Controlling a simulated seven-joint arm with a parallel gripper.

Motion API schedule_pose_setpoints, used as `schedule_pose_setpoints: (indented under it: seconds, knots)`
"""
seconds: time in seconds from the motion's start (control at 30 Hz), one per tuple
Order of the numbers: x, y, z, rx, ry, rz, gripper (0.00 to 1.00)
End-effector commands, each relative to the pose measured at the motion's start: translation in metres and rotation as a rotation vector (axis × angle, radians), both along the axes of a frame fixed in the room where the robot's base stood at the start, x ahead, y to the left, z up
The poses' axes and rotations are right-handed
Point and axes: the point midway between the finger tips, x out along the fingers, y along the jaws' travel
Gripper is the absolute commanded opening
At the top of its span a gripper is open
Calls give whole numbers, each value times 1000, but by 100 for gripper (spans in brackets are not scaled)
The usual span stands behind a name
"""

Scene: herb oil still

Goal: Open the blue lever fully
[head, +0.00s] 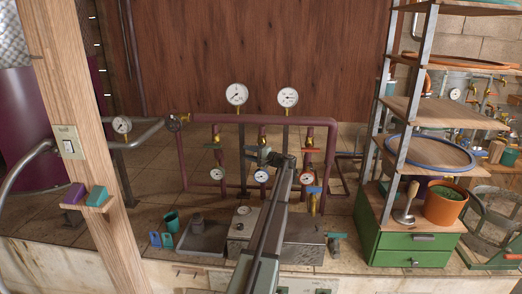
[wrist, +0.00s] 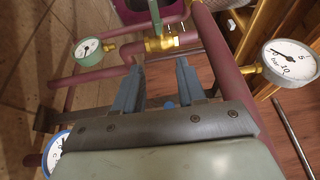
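My gripper (head: 268,155) is at the middle branch of the red pipework in the head view. In the wrist view its two blue-grey fingers (wrist: 158,77) are apart, so it is open. A small piece of a blue lever (wrist: 168,104) seems to show low between the fingers; my gripper's body hides the rest, so its angle and any contact cannot be told. The middle gauge has a blue rim (wrist: 58,150). Another blue lever (head: 314,189) lies level on a brass valve at the lower right of the pipework.
A brass valve with a teal lever (wrist: 155,12) and a green-rimmed gauge (wrist: 88,48) are beside my gripper. A white gauge (wrist: 290,60) is close on the right. An orange-red lever (head: 310,150) is on the right branch. A shelf (head: 410,108) stands farther right.

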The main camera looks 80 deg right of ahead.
Motion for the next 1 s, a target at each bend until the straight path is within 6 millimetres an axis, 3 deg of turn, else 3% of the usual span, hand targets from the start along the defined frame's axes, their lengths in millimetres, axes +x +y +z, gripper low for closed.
schedule_pose_setpoints:
  seconds: [0.03, 0.2, 0.3, 0.43, 0.53, 0.67, 1.0]
  knots:
    - [-27, -4, 1, 0, 4, -6, 40]
    - [-101, -3, 2, 0, 17, -5, 40]
    - [-137, 0, 3, 1, 25, -4, 40]
    - [-166, 4, 3, 2, 31, -2, 40]
    - [-175, 5, 3, 3, 33, 1, 40]
    - [-169, 3, 4, 3, 33, 2, 40]
    - [-118, -19, 4, 2, 33, 2, 40]
